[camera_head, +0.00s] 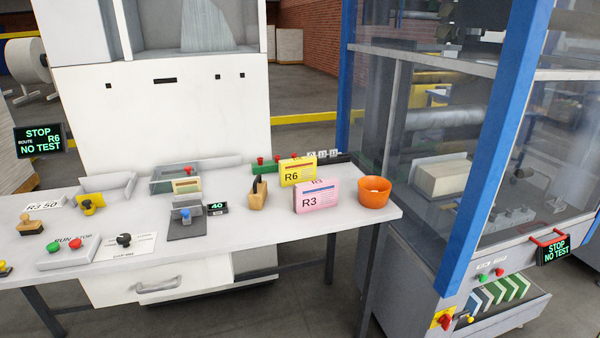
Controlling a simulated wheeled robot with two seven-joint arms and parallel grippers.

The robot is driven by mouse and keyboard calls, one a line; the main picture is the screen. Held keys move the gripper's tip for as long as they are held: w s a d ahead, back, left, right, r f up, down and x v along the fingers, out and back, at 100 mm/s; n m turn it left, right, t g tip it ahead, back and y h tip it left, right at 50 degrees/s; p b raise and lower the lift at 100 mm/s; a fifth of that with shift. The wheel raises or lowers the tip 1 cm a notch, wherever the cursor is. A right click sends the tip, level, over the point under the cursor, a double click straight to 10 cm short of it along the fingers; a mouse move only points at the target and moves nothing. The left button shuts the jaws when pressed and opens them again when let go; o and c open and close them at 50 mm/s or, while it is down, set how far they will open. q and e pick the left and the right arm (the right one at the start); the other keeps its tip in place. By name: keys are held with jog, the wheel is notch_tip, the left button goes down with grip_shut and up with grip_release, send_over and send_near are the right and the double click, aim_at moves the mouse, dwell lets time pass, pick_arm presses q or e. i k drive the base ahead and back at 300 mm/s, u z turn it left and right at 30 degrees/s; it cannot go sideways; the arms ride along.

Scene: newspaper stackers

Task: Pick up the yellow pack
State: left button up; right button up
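The yellow pack (297,171) is a small upright box marked R6. It stands near the back right part of the white table (264,229). A pink pack (316,196) marked R3 stands just in front of it and hides part of its lower right. Neither of my grippers shows in the head view.
An orange cup (374,191) stands right of the packs, near the table's right end. A tan wooden holder (257,194) is to their left, and a green block with red knobs (264,168) is behind. A blue-framed glass machine (493,140) stands at the right.

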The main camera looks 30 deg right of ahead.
aim_at(294, 171)
jog(key=z, duration=0.9)
jog(key=i, duration=0.75)
jog(key=z, duration=0.7)
jog(key=i, duration=1.05)
jog(key=u, duration=0.45)
